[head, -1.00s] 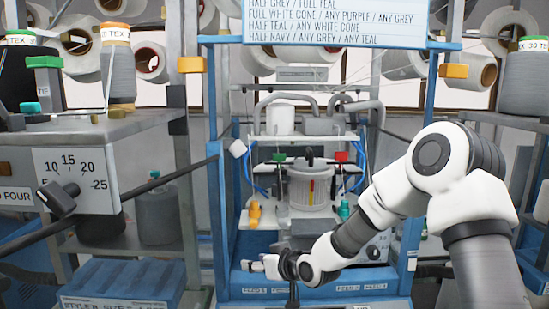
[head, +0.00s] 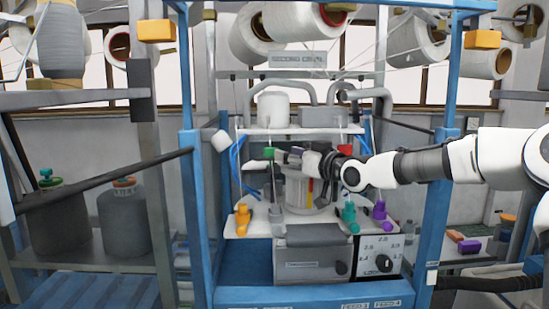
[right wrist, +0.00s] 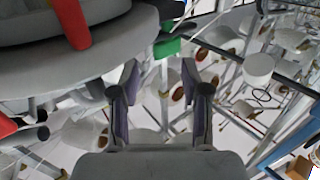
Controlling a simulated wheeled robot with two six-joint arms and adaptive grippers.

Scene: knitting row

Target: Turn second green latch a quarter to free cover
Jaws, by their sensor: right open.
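A green latch (head: 269,153) stands at the left of the grey pot's dark-topped cover; it also shows in the right wrist view (right wrist: 167,47). A red latch (head: 344,150) stands at the right side. The pot (head: 295,190) is grey with a coloured strip on its front. My right gripper (head: 283,154) reaches in from the right above the pot. In the right wrist view its two fingers (right wrist: 160,72) are apart and empty, with the green latch just beyond the tips, slightly apart from them. The cover's top is partly hidden by my arm. My left gripper is not seen.
Blue frame posts (head: 197,220) flank the station. A white shelf (head: 300,131) with a white canister (head: 273,110) is just above. Yellow (head: 242,219), teal (head: 349,217) and purple (head: 379,212) pieces stand on the platform around the pot. A dark bar (head: 110,178) crosses at left.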

